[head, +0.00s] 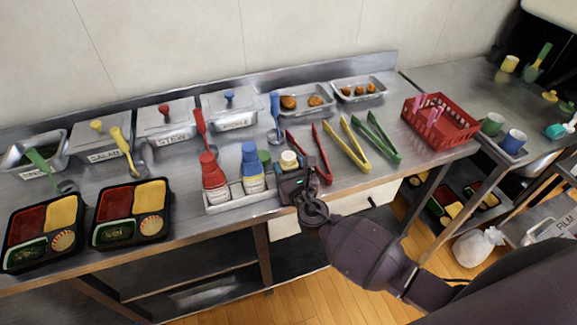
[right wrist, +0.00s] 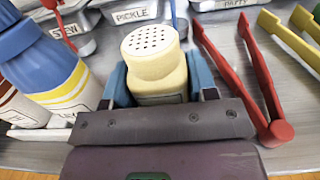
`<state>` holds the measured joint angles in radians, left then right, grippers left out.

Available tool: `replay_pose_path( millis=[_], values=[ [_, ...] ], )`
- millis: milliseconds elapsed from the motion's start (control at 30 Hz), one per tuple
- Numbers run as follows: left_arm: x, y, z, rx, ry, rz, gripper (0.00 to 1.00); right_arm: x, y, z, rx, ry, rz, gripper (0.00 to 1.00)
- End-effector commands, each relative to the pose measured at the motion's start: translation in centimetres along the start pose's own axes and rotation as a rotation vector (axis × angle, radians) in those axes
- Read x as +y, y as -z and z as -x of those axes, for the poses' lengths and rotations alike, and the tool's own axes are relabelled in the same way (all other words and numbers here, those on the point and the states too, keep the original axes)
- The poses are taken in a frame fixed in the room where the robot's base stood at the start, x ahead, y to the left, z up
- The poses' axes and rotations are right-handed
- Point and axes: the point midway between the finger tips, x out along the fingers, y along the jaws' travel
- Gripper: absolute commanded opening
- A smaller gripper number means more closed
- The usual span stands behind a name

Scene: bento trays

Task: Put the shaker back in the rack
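The shaker (right wrist: 158,72) is cream with a perforated domed top, and its top also shows in the head view (head: 289,158). My right gripper (head: 293,172) is around it, with blue fingers on both sides pressed close to its body in the right wrist view (right wrist: 160,88). The shaker is upright. The white rack (head: 232,204) stands at the counter's front edge, just left of my right gripper. Its right end is partly hidden by the gripper, so I cannot tell whether the shaker's base touches it. My left gripper is not in view.
Red tongs (head: 322,152) lie close to the right of the gripper. Lidded pans, including pickle (head: 232,108), stand behind. Two bento trays (head: 91,243) are at left.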

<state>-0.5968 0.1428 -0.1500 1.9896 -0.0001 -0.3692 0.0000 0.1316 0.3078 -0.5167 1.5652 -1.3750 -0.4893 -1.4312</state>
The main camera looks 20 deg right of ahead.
Motion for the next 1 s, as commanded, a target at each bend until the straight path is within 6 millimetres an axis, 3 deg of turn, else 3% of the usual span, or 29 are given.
replay_pose_path(
  millis=[33, 167, 533, 1000],
  values=[
    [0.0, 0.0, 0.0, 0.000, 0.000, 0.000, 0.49, 0.0, 0.0, 0.0, -0.001, 0.000, 0.000, 0.60],
    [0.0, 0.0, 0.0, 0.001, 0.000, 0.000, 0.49, 0.0, 0.0, 0.0, 0.000, 0.000, 0.000, 0.80],
    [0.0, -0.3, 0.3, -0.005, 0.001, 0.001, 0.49, 0.0, 0.1, 0.6, 0.002, 0.000, 0.000, 0.80],
    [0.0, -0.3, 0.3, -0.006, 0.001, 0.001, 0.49, 0.0, 0.1, 8.2, 0.002, 0.000, 0.000, 0.80]
  ],
)
